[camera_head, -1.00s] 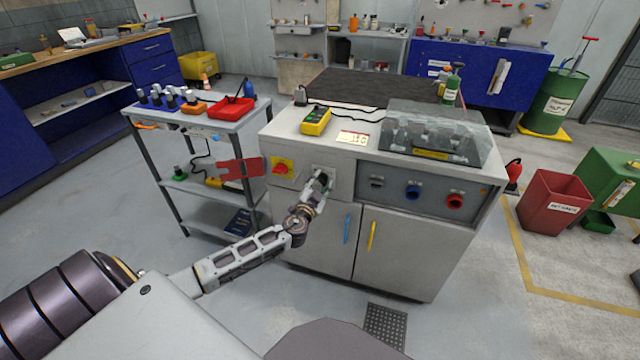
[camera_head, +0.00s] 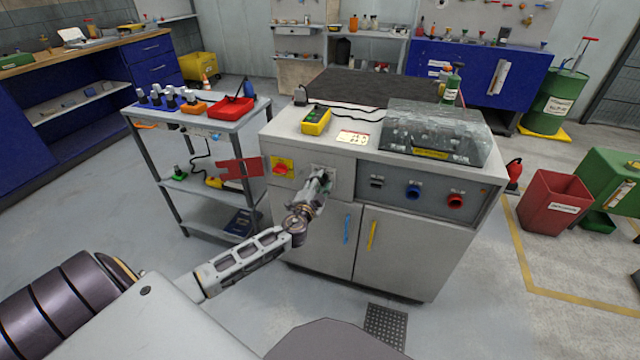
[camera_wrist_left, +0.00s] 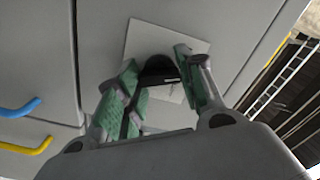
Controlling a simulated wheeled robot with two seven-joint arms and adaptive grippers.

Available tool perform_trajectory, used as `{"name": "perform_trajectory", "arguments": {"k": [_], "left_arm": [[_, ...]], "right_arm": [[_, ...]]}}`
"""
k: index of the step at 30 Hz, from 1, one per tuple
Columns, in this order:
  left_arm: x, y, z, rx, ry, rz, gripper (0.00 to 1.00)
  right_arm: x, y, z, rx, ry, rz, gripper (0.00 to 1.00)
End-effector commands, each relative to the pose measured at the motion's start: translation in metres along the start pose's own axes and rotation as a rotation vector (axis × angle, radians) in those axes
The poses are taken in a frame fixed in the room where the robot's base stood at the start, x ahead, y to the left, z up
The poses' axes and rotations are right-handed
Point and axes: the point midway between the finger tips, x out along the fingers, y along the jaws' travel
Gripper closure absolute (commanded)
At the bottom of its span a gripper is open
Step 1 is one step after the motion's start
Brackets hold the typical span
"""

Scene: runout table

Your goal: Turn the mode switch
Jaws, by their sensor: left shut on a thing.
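The mode switch is a black knob (camera_wrist_left: 158,71) on a pale square plate (camera_wrist_left: 140,38) on the cabinet front, seen in the left wrist view. My left gripper (camera_wrist_left: 165,82) has its green-padded fingers on either side of the knob and is shut on it. In the head view my left gripper (camera_head: 321,178) reaches the plate (camera_head: 331,173) from below and hides the knob. The plate looks tilted in the wrist view. My right gripper is not in view.
A red rotary switch on a yellow plate (camera_head: 282,168) sits left of the gripper. A panel with blue and red knobs (camera_head: 432,193) is to the right. Blue (camera_head: 346,229) and yellow (camera_head: 372,236) door handles are below. A grey cart (camera_head: 190,128) stands at left.

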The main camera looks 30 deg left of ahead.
Motion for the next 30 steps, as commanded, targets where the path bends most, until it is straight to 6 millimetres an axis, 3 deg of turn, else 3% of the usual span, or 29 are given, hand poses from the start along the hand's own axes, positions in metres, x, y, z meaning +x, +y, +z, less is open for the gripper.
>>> {"name": "perform_trajectory", "arguments": {"k": [15, 30], "left_arm": [[-0.001, 0.001, 0.000, 0.326, 0.000, 0.002, 0.86], [-0.001, 0.002, 0.000, 0.430, 0.000, 0.003, 0.86]], "right_arm": [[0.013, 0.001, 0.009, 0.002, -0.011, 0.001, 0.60], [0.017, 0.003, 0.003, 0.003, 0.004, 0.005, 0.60]]}}
